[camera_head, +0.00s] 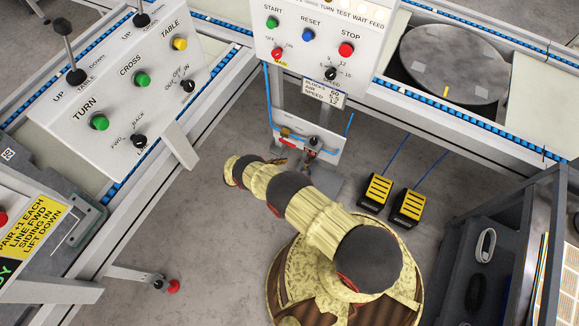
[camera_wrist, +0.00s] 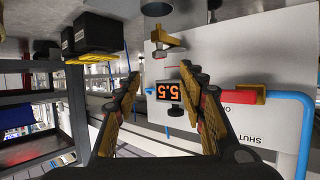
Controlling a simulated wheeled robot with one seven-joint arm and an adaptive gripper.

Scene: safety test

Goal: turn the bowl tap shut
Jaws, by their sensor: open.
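In the wrist view, which looks upside down, a white panel (camera_wrist: 215,60) carries a red lever (camera_wrist: 228,92), likely the bowl tap. The lever lies in line with a brass fitting (camera_wrist: 255,93) and blue hose (camera_wrist: 296,96). The word SHUT shows to one side, and another label is partly hidden beside the lever. My gripper (camera_wrist: 160,74) is open and empty, facing the panel, with its right-hand finger near the lever; contact cannot be told. In the head view the panel (camera_head: 325,150) stands low below the control box, with my arm's end close by and the gripper mostly hidden.
An orange 5.5 display (camera_wrist: 169,91) with a black knob (camera_wrist: 178,109) sits between the fingers. A brass spout (camera_wrist: 168,43) is nearby. Yellow foot pedals (camera_head: 375,191) stand on the floor right of the panel. Dark shelving (camera_head: 490,250) is at right.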

